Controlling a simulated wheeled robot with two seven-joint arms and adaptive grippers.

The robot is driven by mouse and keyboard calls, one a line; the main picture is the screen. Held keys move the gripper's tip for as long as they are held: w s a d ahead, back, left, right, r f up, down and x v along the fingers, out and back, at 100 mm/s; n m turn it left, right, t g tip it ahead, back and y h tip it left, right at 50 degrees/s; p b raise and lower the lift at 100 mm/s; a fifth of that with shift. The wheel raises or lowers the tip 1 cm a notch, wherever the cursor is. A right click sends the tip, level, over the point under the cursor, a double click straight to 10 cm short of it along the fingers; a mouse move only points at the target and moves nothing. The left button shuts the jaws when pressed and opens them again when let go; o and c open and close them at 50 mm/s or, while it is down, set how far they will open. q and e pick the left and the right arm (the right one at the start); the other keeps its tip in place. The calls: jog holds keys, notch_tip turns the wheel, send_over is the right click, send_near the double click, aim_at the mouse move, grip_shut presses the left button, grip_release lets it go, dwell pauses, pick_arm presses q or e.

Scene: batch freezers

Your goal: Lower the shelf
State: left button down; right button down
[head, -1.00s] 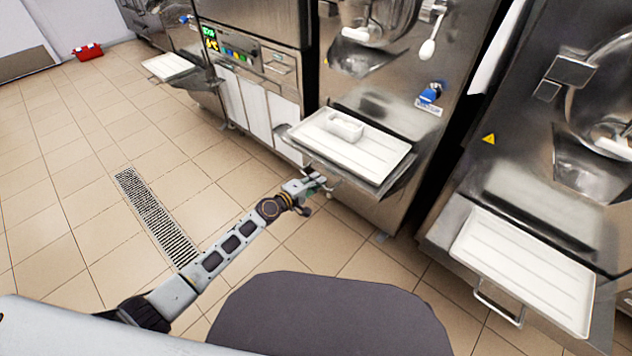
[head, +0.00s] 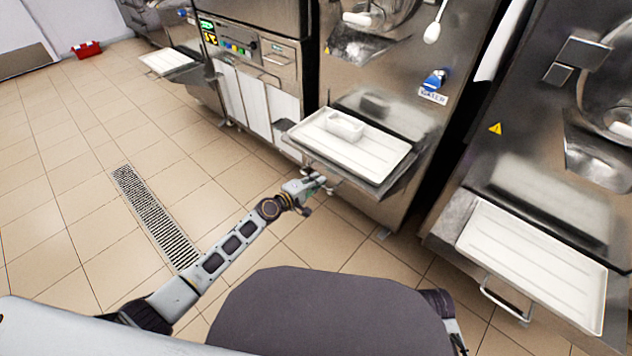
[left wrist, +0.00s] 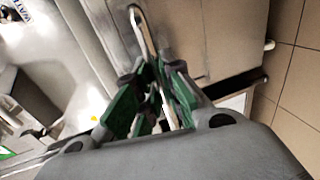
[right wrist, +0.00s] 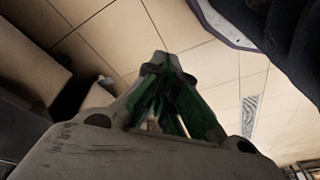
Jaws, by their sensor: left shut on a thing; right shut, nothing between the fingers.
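The shelf (head: 375,178) is a steel ledge on the front of the middle freezer, with a white tray (head: 385,160) on it. A small white container (head: 345,126) sits on the tray. My left gripper (head: 320,186) is at the shelf's front left, just below its edge. In the left wrist view its green-padded fingers (left wrist: 153,100) are shut on a thin metal handle bar (left wrist: 142,32), which looks like the shelf's handle. My right gripper (right wrist: 162,75) is shut and empty above the floor. In the head view only part of my right arm shows at the lower right.
Another freezer on the right has its own shelf with a white tray (head: 540,265) and a handle (head: 505,300). A blue knob (head: 436,80) is on the middle freezer's front. Tiled floor with a drain grate (head: 155,215) lies open at left.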

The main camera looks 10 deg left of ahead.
pick_arm(q)
notch_tip(320, 180, down, 5)
jog(key=b, duration=0.5)
pick_arm(e)
jog(key=shift+w+a+r+t+y, duration=0.15)
jog(key=shift+a+r+t+y, duration=0.1)
jog(key=shift+a+r+t, duration=0.3)
jog(key=shift+w+a+r+t+y, duration=0.15)
jog(key=shift+a+r+t+y, duration=0.1)
jog(key=shift+a+r+t, duration=0.25)
pick_arm(q)
jog(key=shift+a, duration=0.1)
pick_arm(e)
jog(key=shift+d+r, duration=0.1)
jog(key=shift+r, duration=0.05)
pick_arm(q)
jog(key=c, duration=1.5)
grip_release()
jog(key=shift+f, duration=0.15)
pick_arm(e)
jog(key=shift+g, duration=0.25)
pick_arm(q)
jog(key=shift+s+r, duration=0.15)
jog(key=shift+r, duration=0.05)
jog(key=shift+v, duration=5.85)
